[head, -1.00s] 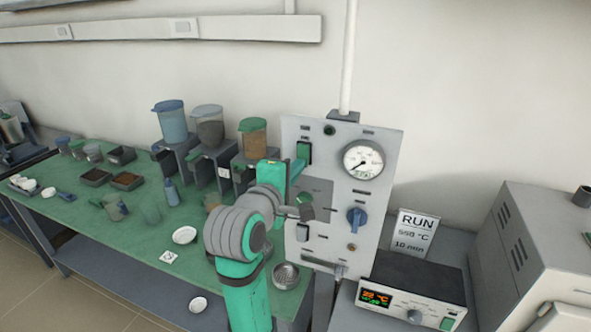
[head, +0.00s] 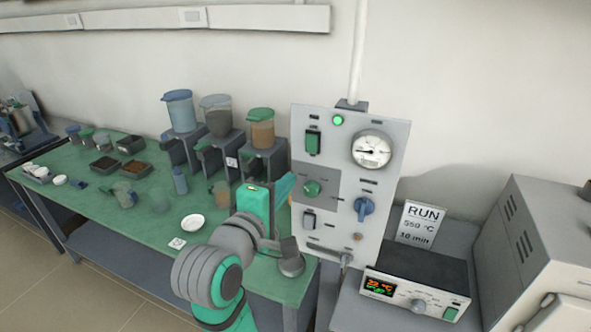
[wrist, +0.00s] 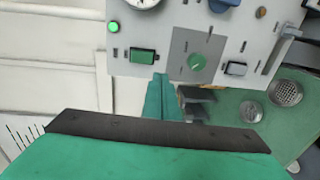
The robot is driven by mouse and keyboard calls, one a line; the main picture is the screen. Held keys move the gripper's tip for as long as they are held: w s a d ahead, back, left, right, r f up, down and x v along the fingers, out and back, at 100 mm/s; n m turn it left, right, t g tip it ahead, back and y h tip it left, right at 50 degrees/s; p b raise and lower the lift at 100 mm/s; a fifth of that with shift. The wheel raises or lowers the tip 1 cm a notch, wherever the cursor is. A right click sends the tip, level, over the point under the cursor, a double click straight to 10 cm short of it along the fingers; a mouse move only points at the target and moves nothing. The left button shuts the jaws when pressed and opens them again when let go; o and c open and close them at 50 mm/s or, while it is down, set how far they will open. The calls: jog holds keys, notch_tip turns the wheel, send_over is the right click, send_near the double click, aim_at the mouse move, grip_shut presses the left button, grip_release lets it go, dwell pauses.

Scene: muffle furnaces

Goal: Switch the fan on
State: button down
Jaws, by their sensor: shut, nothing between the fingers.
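The grey control panel (head: 335,260) stands upright at the centre of the head view. It carries a green rocker switch (head: 313,142), and above it a small lamp (head: 338,120) glows bright green. The switch (wrist: 143,56) and lit lamp (wrist: 114,26) also show in the wrist view. The labels are too small to read, so I cannot tell which control is named for the fan. My gripper (head: 286,186) is shut and empty by the panel's left edge, below the rocker. In the wrist view its fingertips (wrist: 160,85) are just beside the rocker, apparently apart from it.
A controller box (head: 416,280) stands to the right. The green bench (head: 130,215) with hoppers and dishes lies left.

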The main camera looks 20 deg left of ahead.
jog(key=s, duration=0.4)
jog(key=shift+d+f, duration=0.15)
jog(key=shift+f, duration=0.15)
